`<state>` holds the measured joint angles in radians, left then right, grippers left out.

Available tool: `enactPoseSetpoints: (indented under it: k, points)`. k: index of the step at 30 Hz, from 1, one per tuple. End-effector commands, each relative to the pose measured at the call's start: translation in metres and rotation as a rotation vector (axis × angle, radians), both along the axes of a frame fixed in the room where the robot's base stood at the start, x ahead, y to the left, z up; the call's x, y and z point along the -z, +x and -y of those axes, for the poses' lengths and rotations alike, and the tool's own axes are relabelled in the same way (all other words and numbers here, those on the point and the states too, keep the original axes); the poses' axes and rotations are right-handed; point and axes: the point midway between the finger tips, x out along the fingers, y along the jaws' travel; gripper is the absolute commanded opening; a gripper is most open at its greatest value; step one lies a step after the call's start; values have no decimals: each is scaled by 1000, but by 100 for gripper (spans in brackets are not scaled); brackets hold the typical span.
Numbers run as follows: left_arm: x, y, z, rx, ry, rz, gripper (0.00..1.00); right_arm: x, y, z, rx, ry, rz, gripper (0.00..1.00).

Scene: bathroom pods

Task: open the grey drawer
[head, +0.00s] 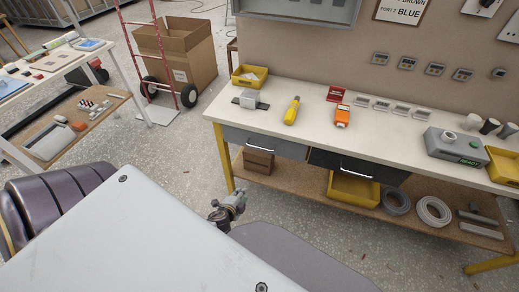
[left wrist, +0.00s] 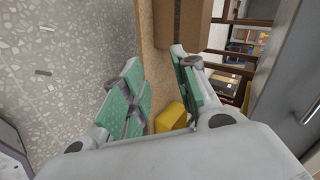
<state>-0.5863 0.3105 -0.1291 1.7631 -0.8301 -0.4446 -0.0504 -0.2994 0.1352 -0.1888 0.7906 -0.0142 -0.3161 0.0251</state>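The grey drawer (head: 262,142) is under the left part of the workbench top and looks shut, its front flush below the top. Its light bar handle (head: 265,147) runs across the front. My left gripper (head: 240,198) is below and in front of the drawer, apart from it. In the left wrist view, the green-padded fingers of my left gripper (left wrist: 160,82) are spread, with nothing held between them. A grey front (left wrist: 295,75) with a handle (left wrist: 310,113) at the right edge there seems to be the drawer. My right gripper is in neither view.
A black drawer (head: 357,166) adjoins on the right. The bench top (head: 315,117) carries a yellow bin (head: 250,76), tools and a grey box. The lower shelf (head: 300,185) holds a cardboard box (head: 258,162) and coils. A yellow leg (head: 222,158) stands left; floor in front is clear.

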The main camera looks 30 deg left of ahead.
Motion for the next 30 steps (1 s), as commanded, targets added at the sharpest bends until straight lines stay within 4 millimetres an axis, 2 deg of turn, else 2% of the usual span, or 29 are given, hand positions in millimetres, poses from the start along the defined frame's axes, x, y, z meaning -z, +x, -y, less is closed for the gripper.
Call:
enactPoseSetpoints:
  k: [5,8,18,21,25,30]
  points:
    - [-28,8,5,33,54,51,30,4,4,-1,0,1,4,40]
    - [-52,14,9,54,97,93,30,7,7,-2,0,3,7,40]
    - [-156,27,27,119,262,270,30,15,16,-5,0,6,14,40]
    - [-179,27,31,129,297,309,30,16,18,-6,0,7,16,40]
    - [-197,27,34,134,323,340,30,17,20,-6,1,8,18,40]
    - [-203,27,34,135,331,349,30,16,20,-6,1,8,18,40]
